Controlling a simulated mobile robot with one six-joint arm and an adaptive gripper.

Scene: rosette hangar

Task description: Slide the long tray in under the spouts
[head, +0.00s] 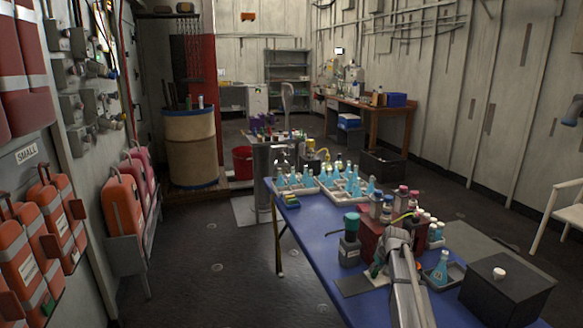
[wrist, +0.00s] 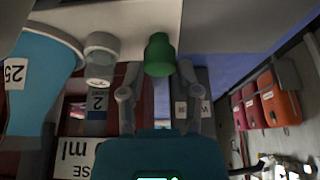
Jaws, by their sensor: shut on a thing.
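The long tray shows as a pale slab (wrist: 110,14) across the top of the wrist view. A green knob (wrist: 160,55) stands at its edge and seems to be its handle; the join is not clear. My gripper (wrist: 159,68) has one finger on each side of the knob and is shut on it. In the head view my gripper (head: 379,268) is low beside a red stand (head: 372,236) on the blue table, with my arm covering most of the tray. Bottles with coloured caps sit on the stand. Its spouts are hidden.
A dark bottle with a teal cap (head: 350,240) stands left of the red stand. A blue flask (head: 440,269) in a grey tray and a black box (head: 507,290) are to the right. White racks of blue flasks (head: 322,196) fill the table's far end.

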